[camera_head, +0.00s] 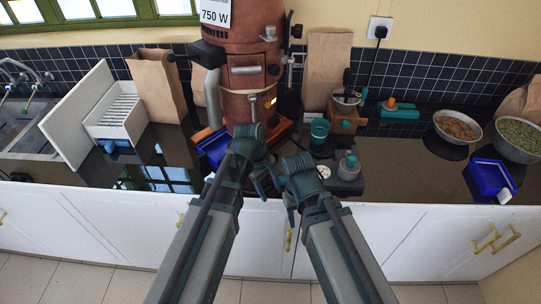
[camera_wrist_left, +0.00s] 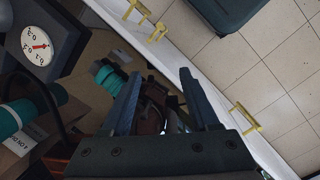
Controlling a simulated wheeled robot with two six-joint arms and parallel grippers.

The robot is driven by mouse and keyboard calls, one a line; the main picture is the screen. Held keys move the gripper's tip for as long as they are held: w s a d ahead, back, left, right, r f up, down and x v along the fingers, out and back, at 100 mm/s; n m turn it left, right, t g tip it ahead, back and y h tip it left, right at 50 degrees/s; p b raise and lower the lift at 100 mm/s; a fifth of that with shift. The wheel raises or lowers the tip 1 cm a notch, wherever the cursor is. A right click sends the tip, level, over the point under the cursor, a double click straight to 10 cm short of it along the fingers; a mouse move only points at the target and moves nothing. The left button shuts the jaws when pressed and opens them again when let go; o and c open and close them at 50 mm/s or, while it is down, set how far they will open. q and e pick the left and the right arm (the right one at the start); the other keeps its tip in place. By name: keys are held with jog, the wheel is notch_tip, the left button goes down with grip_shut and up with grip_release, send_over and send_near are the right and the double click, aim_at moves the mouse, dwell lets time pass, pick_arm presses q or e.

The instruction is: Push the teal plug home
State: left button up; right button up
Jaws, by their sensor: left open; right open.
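I cannot pick out the teal plug for certain. In the head view, teal things on the dark counter are a cup (camera_head: 320,130), a lidded jar (camera_head: 348,163) and a low block (camera_head: 400,113) with an orange knob. The left wrist view shows a teal cylinder (camera_wrist_left: 109,76) left of my fingers. My left gripper (camera_head: 265,182) is open in front of the copper roaster (camera_head: 249,95); its two fingers show apart and empty in the left wrist view (camera_wrist_left: 158,76). My right gripper (camera_head: 290,211) is open, lower and just to the right, near the counter's front edge.
A blue tray (camera_head: 212,148) is beside the roaster's base; another blue tray (camera_head: 489,178) is at right. Two bowls (camera_head: 457,128) (camera_head: 517,138) hold beans. A white rack (camera_head: 117,117) stands left. A black plug (camera_head: 381,32) is in the wall socket. A dial (camera_wrist_left: 38,45) shows upper left.

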aim_at(282, 179)
pick_arm(q)
jog(key=w+r+n+h+p, duration=0.1)
jog(key=w+r+n+h, duration=0.1)
jog(key=w+r+n, duration=0.2)
jog(key=w+n, duration=0.3)
jog(key=n, duration=0.1)
jog(key=shift+n+t+p, duration=0.3)
jog(key=shift+p, duration=0.1)
pick_arm(e)
notch_tip(282, 179, up, 3)
jog(key=shift+f, duration=0.2)
pick_arm(q)
jog(key=b+x, duration=0.7)
jog(key=x, duration=0.1)
pick_arm(e)
notch_tip(282, 179, down, 7)
pick_arm(q)
jog(key=shift+r, duration=0.15)
jog(key=c, duration=0.3)
grip_shut()
notch_tip(282, 179, up, 5)
jog(key=p, duration=0.5)
jog(key=shift+r, duration=0.1)
pick_arm(e)
notch_tip(282, 179, up, 5)
jog(key=shift+f, duration=0.1)
